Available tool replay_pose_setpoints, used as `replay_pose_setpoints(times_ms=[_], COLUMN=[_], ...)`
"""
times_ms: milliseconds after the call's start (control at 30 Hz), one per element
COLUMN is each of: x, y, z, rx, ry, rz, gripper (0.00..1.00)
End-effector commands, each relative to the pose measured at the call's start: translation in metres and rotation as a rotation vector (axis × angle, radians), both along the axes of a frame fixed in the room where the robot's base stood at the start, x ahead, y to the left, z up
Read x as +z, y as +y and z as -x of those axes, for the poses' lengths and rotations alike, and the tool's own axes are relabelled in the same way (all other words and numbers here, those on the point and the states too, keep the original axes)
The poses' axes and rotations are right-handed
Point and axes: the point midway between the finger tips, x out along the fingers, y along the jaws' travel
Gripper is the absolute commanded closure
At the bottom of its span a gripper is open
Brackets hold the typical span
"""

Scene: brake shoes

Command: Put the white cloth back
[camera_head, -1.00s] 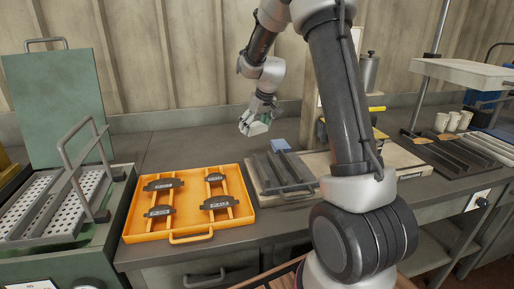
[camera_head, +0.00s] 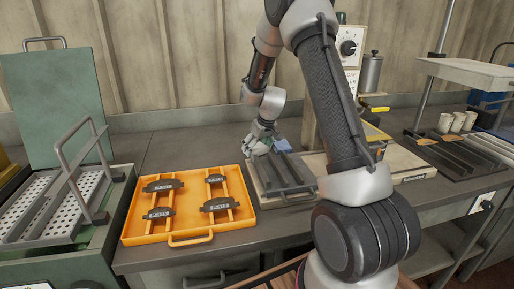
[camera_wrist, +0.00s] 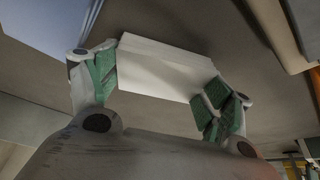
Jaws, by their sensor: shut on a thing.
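The white cloth (camera_wrist: 165,66) is a folded pale block between the green finger pads in the wrist view. My gripper (camera_wrist: 160,85) is shut on it. In the head view my gripper (camera_head: 259,147) is low over the grey bench, at the far left corner of a plate with dark bars. The cloth is mostly hidden behind the fingers there. I cannot tell whether it touches the bench. A blue folded cloth (camera_head: 282,144) lies just right of the gripper, and a blue surface (camera_wrist: 40,22) shows at the wrist view's upper left.
The plate with dark bars (camera_head: 283,185) lies in front of the gripper. An orange tray (camera_head: 242,222) with several brake shoes is at its left. A green machine (camera_head: 52,100) stands far left. Bare bench (camera_head: 190,145) lies left of the gripper.

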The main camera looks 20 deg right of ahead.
Motion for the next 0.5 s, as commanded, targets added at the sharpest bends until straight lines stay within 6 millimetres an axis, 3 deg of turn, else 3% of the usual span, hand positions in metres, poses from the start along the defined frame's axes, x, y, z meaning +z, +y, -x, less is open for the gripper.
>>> replay_pose_setpoints(times_ms=[133, 167, 267, 500], x=[-0.0026, -0.0030, -0.0026, -0.0025], y=[0.0001, 0.0001, 0.0001, 0.0001], z=[0.0001, 0.0001, 0.0000, 0.0000], rx=[0.000, 0.000, 0.000, 0.000], ry=[0.001, 0.000, 0.000, 0.000], rz=[0.000, 0.000, 0.000, 0.000], gripper=[0.43, 0.18, 0.00, 0.00])
